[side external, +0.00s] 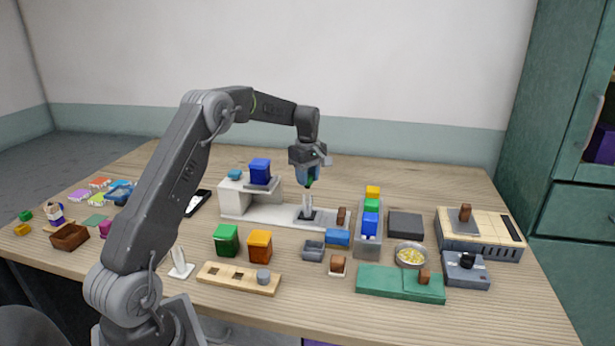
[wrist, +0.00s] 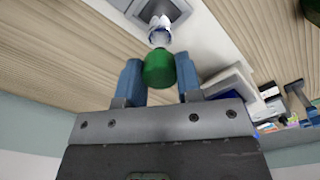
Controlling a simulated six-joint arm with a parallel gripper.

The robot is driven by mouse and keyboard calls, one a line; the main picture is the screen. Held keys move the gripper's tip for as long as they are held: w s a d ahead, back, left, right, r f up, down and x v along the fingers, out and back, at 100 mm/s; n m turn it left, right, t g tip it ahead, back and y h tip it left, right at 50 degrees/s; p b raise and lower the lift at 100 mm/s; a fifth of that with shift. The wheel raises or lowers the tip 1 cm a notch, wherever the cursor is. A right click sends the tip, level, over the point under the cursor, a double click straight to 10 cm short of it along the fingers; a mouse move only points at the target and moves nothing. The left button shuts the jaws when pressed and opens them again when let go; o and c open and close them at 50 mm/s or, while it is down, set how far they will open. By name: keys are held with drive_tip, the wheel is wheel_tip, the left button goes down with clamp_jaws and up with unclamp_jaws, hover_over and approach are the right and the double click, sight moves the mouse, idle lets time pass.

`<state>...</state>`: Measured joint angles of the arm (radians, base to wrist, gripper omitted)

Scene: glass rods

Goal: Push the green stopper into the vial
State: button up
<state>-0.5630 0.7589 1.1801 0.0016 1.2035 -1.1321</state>
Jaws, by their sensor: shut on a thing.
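My gripper (side external: 309,175) points down over the white base, its blue fingers on either side of the green stopper (wrist: 159,70). In the wrist view my gripper (wrist: 158,80) is shut on the stopper, which shows between the fingertips. The clear, whitish vial (wrist: 160,33) stands in a dark grey square holder (wrist: 172,10) just beyond the stopper. In the side view the stopper is a small green spot above the holder (side external: 307,216), roughly in line with it. Whether the stopper touches the vial's mouth, I cannot tell.
A white stand (side external: 236,199) carrying a blue block (side external: 260,171) rises left of the holder. A grey rack of coloured blocks (side external: 368,240) stands to the right. Green (side external: 227,239) and orange (side external: 260,245) blocks sit in front.

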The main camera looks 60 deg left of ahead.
drive_tip(key=shift+f, duration=1.25)
idle(0.3)
drive_tip(key=o, duration=0.6)
drive_tip(key=shift+r, duration=5.55)
